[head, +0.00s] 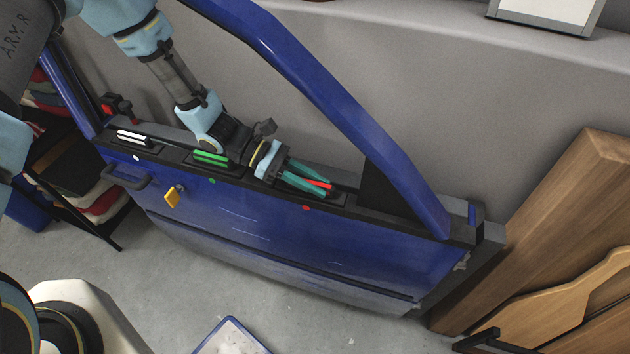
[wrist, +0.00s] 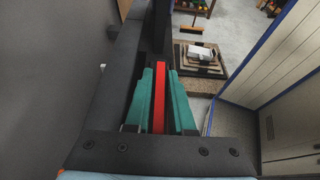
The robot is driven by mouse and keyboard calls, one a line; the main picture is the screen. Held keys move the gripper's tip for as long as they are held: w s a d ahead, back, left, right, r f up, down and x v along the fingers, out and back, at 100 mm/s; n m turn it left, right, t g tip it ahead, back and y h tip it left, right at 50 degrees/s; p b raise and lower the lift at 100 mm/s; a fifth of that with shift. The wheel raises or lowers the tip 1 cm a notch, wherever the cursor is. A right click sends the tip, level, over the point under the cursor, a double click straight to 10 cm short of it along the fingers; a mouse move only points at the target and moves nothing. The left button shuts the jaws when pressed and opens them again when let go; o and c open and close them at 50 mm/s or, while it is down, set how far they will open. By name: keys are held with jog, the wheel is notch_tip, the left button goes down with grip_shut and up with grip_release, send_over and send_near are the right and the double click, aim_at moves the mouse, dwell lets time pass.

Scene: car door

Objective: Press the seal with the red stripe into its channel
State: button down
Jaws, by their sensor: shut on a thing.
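The blue car door (head: 270,215) stands across the head view, with a black ledge along its upper edge. My gripper (head: 318,186) is over the right part of this ledge. Its two teal fingers are shut on the seal with the red stripe (head: 320,184), whose red top shows between the fingertips. In the wrist view the red stripe of the seal (wrist: 159,98) runs lengthwise between my fingers. The dark channel area (head: 341,199) lies below the fingertips, above a red dot on the door. The fingers hide the seal's underside, so I cannot tell how deep it sits.
A green-striped seal (head: 211,158) and a white-striped seal (head: 134,139) lie farther left on the ledge. The slanted blue window frame (head: 320,85) rises close behind my gripper. A grey wall stands behind the door. Wooden boards (head: 540,220) lean at right.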

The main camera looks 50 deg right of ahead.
jog(key=shift+a+f+b, duration=0.15)
jog(key=shift+f+b, duration=0.35)
jog(key=shift+f, duration=0.25)
jog(key=c, duration=0.8)
grip_release()
jog(key=shift+c, duration=0.2)
jog(key=shift+o, duration=0.4)
jog(key=shift+r, duration=0.2)
jog(key=b+v, duration=0.1)
jog(key=v, duration=0.3)
jog(key=b+v, duration=0.1)
jog(key=v, duration=0.3)
jog(key=r+b+v, duration=0.1)
jog(key=v, duration=0.3)
jog(key=shift+r, duration=0.1)
jog(key=w+a+r+m+t+y, duration=0.1)
jog(key=w+a+r+t, duration=0.2)
jog(key=a, duration=0.9)
jog(key=w+a+r+m+t+y, duration=0.2)
jog(key=w+a+r+t, duration=0.2)
jog(key=a, duration=0.9)
jog(key=w+a+r+m+t+y, duration=0.1)
jog(key=w+a+r+m+t, duration=0.1)
jog(key=w+a+r+t, duration=0.2)
jog(key=w+a+t, duration=0.3)
jog(key=w+a, duration=0.2)
jog(key=a, duration=0.3)
jog(key=shift+a+r, duration=0.15)
jog(key=shift+a, duration=0.15)
jog(key=shift+w, duration=0.1)
